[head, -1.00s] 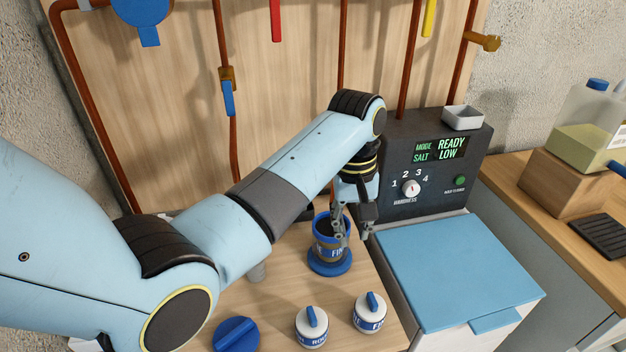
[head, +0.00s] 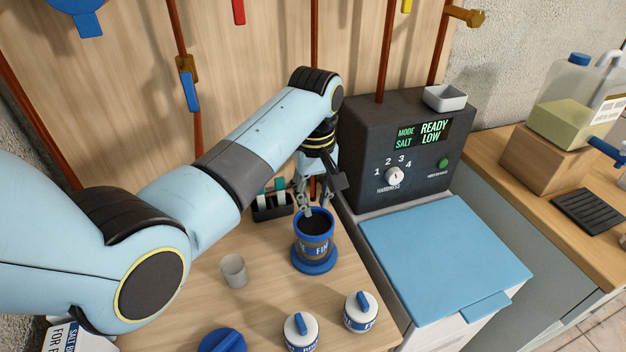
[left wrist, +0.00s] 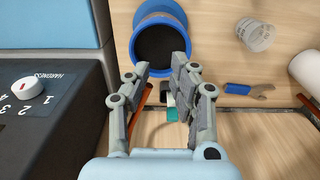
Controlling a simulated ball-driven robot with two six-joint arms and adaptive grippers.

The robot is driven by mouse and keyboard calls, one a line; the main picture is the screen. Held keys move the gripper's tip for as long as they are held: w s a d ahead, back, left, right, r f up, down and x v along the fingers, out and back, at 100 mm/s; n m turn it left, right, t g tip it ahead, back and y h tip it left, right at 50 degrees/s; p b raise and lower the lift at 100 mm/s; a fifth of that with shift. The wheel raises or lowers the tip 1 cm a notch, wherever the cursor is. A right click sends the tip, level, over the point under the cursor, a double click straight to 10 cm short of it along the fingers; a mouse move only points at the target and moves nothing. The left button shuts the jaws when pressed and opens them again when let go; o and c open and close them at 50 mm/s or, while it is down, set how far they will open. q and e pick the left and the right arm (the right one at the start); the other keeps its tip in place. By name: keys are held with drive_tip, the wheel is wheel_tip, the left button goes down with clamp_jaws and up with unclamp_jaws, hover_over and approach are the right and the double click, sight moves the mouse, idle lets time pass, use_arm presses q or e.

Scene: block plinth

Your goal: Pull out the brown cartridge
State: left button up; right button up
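A canister with a blue rim (head: 314,253) and a blue-and-white label starting "FI" stands upright on a round blue base. It is open at the top; the left wrist view shows its blue rim (left wrist: 140,22) and dark brown interior (left wrist: 160,45). I cannot tell whether that dark inside is the brown cartridge. My left gripper (head: 314,205) is at the canister's far side, just above its rim. In the left wrist view my left gripper (left wrist: 162,78) is open, with nothing between its fingers. My right gripper is not in view.
A clear cup (head: 233,270) stands left of the canister. A dark rack (head: 270,207) is behind. The control box (head: 395,160) and blue-lidded bin (head: 445,260) stand right.

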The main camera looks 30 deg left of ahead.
sight(314, 226)
use_arm(q)
wheel_tip(314, 226, down, 6)
drive_tip(key=shift+a+r, duration=0.1)
drive_tip(key=shift+f, duration=0.4)
drive_tip(key=c, duration=0.4)
clamp_jaws()
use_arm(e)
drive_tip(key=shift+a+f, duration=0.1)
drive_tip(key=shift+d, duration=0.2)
